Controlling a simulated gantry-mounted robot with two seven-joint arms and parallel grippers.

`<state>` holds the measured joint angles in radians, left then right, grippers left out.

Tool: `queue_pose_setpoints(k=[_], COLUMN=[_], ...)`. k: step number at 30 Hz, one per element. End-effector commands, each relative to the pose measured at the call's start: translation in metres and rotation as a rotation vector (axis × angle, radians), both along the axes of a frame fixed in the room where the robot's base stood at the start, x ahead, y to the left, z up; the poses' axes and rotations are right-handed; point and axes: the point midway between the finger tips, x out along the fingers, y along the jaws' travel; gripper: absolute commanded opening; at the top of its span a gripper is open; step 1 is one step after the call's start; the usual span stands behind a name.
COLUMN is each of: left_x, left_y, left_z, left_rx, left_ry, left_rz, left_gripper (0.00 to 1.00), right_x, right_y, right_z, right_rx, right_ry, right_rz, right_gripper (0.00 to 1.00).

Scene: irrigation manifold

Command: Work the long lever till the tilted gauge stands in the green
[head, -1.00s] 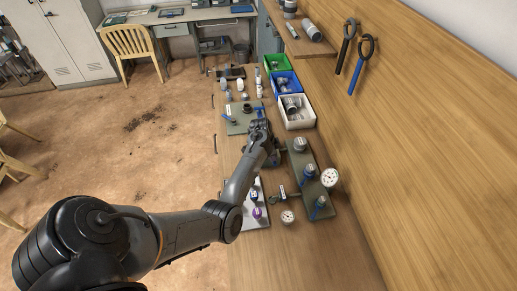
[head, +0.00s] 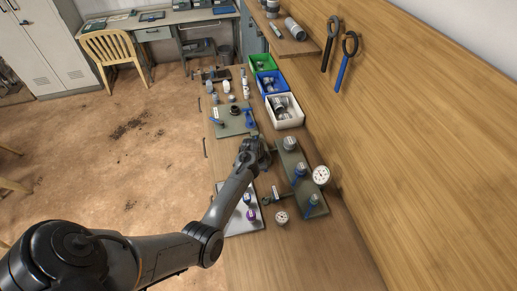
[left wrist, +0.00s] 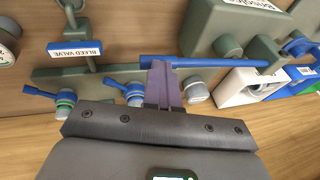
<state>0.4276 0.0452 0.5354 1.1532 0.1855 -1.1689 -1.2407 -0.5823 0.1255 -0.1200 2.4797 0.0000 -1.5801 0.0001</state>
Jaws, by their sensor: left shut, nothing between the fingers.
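A long blue lever (left wrist: 215,62) runs sideways in the left wrist view, beside a grey-green pump body (left wrist: 215,28). My left gripper (left wrist: 163,75) is shut and empty. Its fingers overlap the lever's left end in the picture; I cannot tell whether they touch it. In the head view my left gripper (head: 258,150) is at the left side of the long green base, and the lever is not clear there. One white gauge (head: 321,176) stands by the base's right edge; another gauge (head: 282,217) is lower left of it. Their needles are too small to read.
Small blue-handled valves (left wrist: 130,90) sit on a rail below the lever. A "BLEED VALVE" label (left wrist: 75,48) is at left. A white bin (head: 285,113) and a blue bin (head: 273,84) stand farther back. The wooden wall (head: 420,130) closes off the right.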

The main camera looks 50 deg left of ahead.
Motion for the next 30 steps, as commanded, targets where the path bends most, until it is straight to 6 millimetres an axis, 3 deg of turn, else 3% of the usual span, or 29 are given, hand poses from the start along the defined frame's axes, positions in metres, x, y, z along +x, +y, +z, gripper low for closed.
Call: queue_pose_setpoints(k=[9,21,30], left_x=[0.002,-0.022,-0.031], left_y=[-0.004,-0.006,-0.008], left_z=[0.045,0.105,0.13], left_rx=[0.004,0.006,0.005], left_ry=[-0.003,-0.006,-0.005], left_rz=[-0.009,-0.005,-0.005], left_gripper=[0.0,0.0,0.0], right_x=[0.001,0.001,0.001], right_y=[0.0,0.002,0.002], right_z=[0.046,0.032,0.029], right_rx=[0.001,0.007,0.009], right_ry=[-0.003,-0.002,-0.002], right_rz=[-0.001,-0.005,-0.006], right_gripper=[0.4,0.4,0.4])
